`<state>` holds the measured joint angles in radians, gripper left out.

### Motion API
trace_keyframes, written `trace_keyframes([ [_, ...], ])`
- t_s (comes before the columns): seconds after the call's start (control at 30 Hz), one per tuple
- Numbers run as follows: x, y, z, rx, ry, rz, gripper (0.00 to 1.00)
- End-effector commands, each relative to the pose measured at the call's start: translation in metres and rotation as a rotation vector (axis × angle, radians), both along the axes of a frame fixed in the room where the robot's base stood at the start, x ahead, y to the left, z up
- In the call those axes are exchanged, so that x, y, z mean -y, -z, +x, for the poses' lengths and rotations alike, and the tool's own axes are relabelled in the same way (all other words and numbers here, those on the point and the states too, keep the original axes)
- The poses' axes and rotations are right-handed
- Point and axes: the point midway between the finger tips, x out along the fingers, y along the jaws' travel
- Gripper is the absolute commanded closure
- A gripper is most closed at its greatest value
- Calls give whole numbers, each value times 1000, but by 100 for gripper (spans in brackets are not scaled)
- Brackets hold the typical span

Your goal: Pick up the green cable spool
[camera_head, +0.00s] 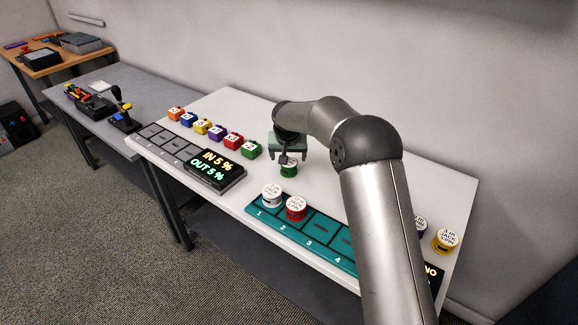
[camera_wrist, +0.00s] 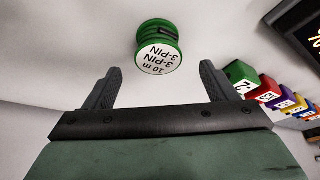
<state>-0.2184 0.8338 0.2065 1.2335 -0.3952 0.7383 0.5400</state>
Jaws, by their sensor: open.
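In the wrist view the spool (camera_wrist: 158,30) is at the top centre, with a white label reading "10 m 3-PIN 3-PIN" upside down. My gripper (camera_wrist: 160,67) is open and empty, its two dark fingers apart. The spool appears beyond the fingertips, roughly centred between them. I see no contact.
Small numbered cubes (camera_head: 217,132) stand in a row left of the spool. A teal tray (camera_head: 285,240) in front holds a white spool (camera_head: 272,195) and a red spool (camera_head: 295,208). A display (camera_head: 214,167) reads "IN 5 % OUT 5 %". A yellow spool (camera_head: 445,240) stands at right.

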Motion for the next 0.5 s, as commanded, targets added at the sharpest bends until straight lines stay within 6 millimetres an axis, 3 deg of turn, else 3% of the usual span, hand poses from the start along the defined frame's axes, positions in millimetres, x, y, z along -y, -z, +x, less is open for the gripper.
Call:
trace_keyframes([
  [0.3, 1, 38, 15, -3, -1, 0, 21],
  [0.5, 1, 49, 20, -1, -1, 0, 21],
])
